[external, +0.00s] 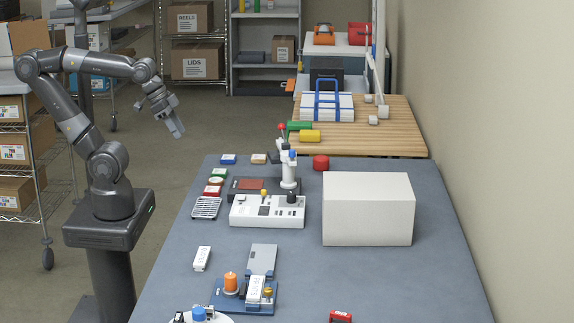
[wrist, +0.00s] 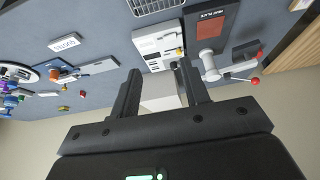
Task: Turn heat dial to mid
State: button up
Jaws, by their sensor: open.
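A white control box (external: 267,212) stands mid-table, with a black knob (external: 291,197) on its right end and a small yellow-topped control (external: 263,194) near its middle. I cannot read which control is the heat dial. In the wrist view the box (wrist: 150,42) shows beyond my fingers, with the black knob (wrist: 174,65) and yellow control (wrist: 180,51) near its edge. My gripper (external: 178,132) is open and empty. It hangs in the air left of the table, well apart from the box.
A dark heat plate with a red-brown pad (external: 250,184) and a white post press (external: 289,172) stand behind the box. A large white block (external: 368,209) stands to the right. A blue fixture with an orange cylinder (external: 230,282) sits in front.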

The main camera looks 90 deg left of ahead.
jog(key=shift+o, duration=0.5)
jog(key=shift+w+r, duration=0.2)
jog(key=shift+w, duration=0.1)
jog(key=n+g+y, duration=0.3)
jog(key=n+g, duration=0.6)
jog(key=n, duration=1.8)
send_over(292, 193)
jog(key=w+d, duration=0.3)
notch_tip(292, 193, down, 11)
jog(key=x, duration=1)
jog(key=shift+f, duration=0.1)
jog(key=shift+c, duration=0.2)
jog(key=c, duration=0.9)
